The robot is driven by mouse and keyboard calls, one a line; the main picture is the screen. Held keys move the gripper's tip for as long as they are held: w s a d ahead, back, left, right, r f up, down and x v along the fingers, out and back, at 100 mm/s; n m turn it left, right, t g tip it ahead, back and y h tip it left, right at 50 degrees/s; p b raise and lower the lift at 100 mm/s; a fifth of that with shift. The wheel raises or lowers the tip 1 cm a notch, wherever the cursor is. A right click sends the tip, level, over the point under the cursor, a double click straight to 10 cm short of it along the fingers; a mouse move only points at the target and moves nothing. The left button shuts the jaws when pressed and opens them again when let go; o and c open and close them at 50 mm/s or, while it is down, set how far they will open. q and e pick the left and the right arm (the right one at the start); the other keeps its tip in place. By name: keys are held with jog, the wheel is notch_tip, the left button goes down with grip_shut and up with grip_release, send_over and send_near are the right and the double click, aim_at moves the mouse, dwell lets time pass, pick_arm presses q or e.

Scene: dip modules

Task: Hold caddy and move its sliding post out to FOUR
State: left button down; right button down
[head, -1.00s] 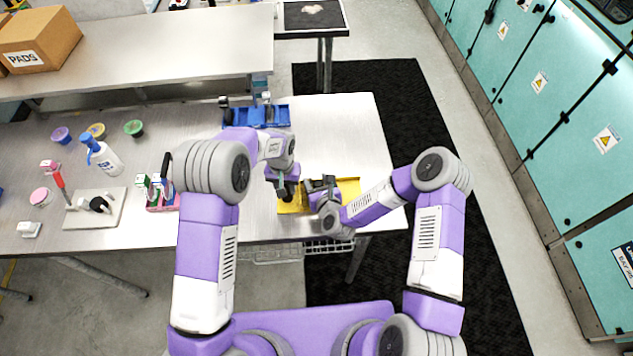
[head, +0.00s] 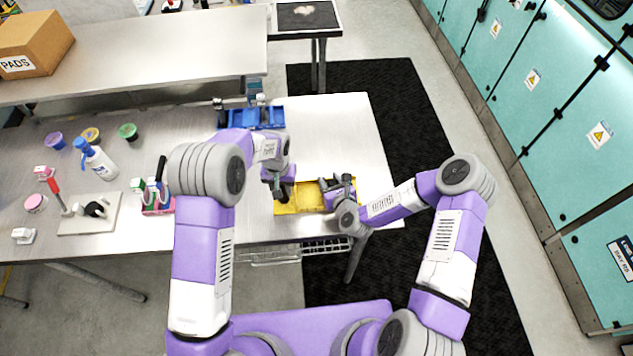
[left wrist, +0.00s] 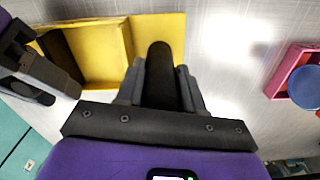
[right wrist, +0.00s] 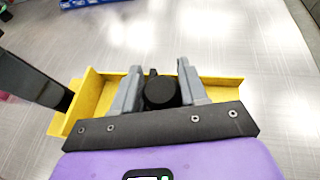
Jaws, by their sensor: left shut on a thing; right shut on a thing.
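The caddy is a long yellow tray (head: 309,203) near the table's front edge. It also shows in the left wrist view (left wrist: 104,66) and in the right wrist view (right wrist: 88,96). My left gripper (head: 281,192) is shut on a dark upright post (left wrist: 162,72) at the caddy's left end. My right gripper (head: 338,189) is shut on a black round-topped sliding post (right wrist: 158,90), towards the caddy's right part. The fingers hide the lower parts of both posts. No FOUR mark is readable in any view.
A blue caddy (head: 262,119) stands behind on the table. A pink caddy (head: 158,209) with a blue round piece (left wrist: 306,89) is to the left. The table right of the yellow caddy is clear.

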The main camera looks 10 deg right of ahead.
jog(key=d, duration=0.2)
jog(key=shift+d+f, duration=0.2)
jog(key=shift+d, duration=0.2)
jog(key=c, duration=0.8)
grip_release()
jog(key=shift+s, duration=0.1)
jog(key=shift+a, duration=0.15)
jog(key=shift+s+r, duration=0.1)
jog(key=shift+r, duration=0.05)
jog(key=shift+v, duration=3.6)
